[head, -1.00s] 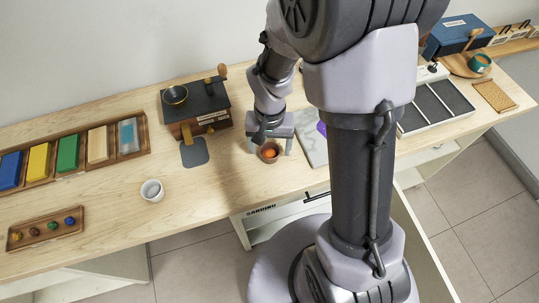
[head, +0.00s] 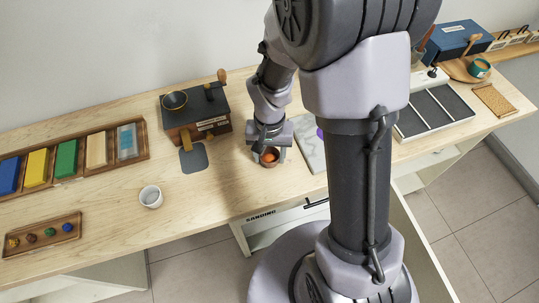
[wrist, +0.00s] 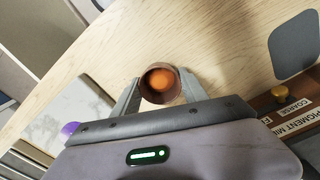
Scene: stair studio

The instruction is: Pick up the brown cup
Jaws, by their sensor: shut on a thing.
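The brown cup (head: 269,159) is at the tip of my gripper (head: 268,150) over the wooden bench top, near its front edge. In the wrist view the brown cup (wrist: 160,83) sits between the two fingers of my gripper (wrist: 158,90), which are closed on its sides. An orange round thing (wrist: 161,80) shows inside the cup. I cannot tell from these views whether the cup's base touches the bench.
A grinder-like box (head: 196,112) and a grey mat (head: 194,158) lie to the left. A white cup (head: 151,197) stands farther left. A marble slab (head: 309,145) with a purple thing lies close on the right. The bench between the white cup and my gripper is clear.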

